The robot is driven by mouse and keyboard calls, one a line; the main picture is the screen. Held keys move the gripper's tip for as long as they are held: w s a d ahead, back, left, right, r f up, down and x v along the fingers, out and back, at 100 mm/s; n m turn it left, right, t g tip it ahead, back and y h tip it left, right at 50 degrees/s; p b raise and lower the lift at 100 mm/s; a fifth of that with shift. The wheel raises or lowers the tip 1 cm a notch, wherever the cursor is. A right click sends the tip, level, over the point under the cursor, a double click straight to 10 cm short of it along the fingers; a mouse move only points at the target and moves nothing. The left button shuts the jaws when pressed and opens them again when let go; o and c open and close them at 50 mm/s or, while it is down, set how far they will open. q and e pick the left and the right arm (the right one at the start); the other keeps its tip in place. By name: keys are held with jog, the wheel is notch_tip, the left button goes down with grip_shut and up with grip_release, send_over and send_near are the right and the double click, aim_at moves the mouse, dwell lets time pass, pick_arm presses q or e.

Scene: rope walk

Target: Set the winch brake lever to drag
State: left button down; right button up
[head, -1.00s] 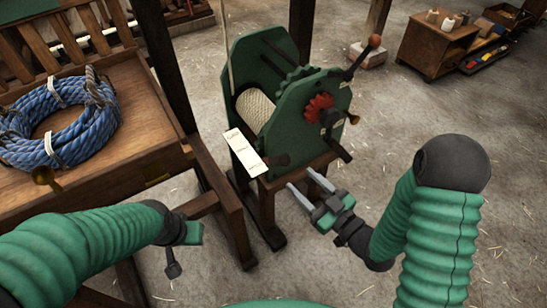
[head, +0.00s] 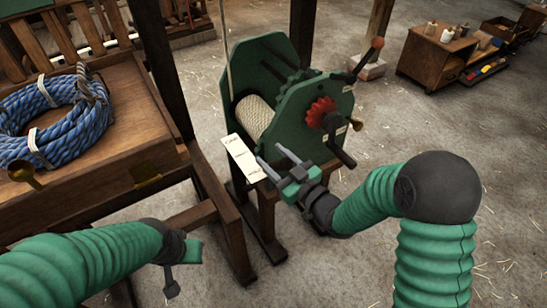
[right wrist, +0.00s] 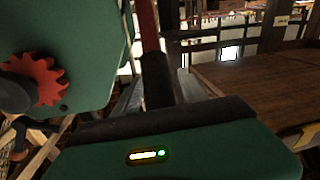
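The green winch (head: 290,85) stands on a wooden stand with rope on its drum. A white marked plate (head: 243,158) sticks out at its front left; its words are too small to read. My right gripper (head: 271,157) is beside this plate, fingers apart. In the right wrist view a red lever with a black grip (right wrist: 157,78) rises between the spread fingers; contact cannot be told. In the head view my gripper hides most of this lever, so its setting cannot be told. My left gripper (head: 180,262) hangs at the lower left, away from the winch.
A wooden bench (head: 120,150) with a blue rope coil (head: 60,130) is at the left. A crank with a wooden knob (head: 377,43) and a red gear (head: 320,111) are on the winch's right side. A cabinet (head: 435,55) stands at the back right. Floor to the right is clear.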

grip_shut()
dwell(1.2)
